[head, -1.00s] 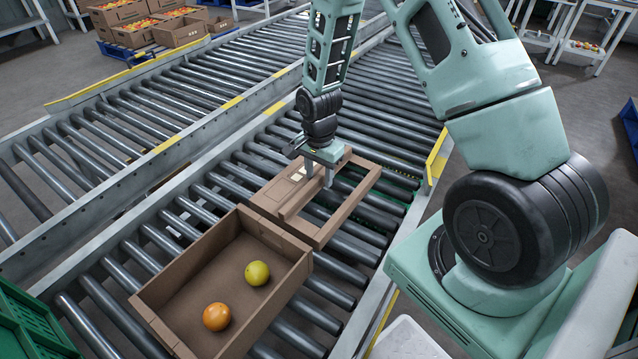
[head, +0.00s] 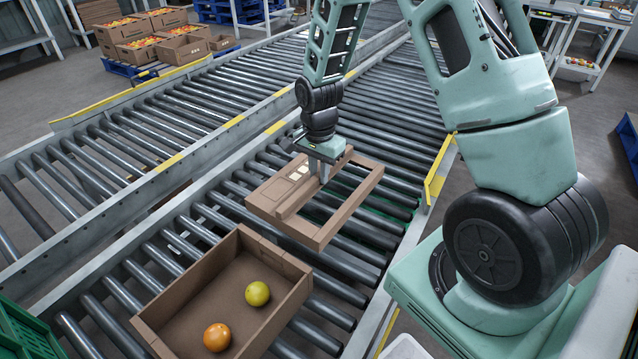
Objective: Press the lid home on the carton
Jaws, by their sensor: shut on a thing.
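The open carton (head: 166,301) is a brown cardboard tray on the roller conveyor at the lower left. Inside it lie a yellow-green tomato (head: 257,293) and an orange tomato (head: 217,337). The lid (head: 309,234) is a brown cardboard frame with a window opening and pale labels. It is behind and to the right of the carton, apart from being over it, and appears raised above the rollers. My gripper (head: 322,172) is shut on the lid's middle bar. The fingertips are partly hidden by the lid.
The roller conveyor (head: 215,205) runs diagonally, with a second roller lane (head: 130,140) beyond a metal rail. A green crate (head: 25,335) is at the lower left edge. Filled cartons (head: 150,45) stand on a blue pallet at the back left.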

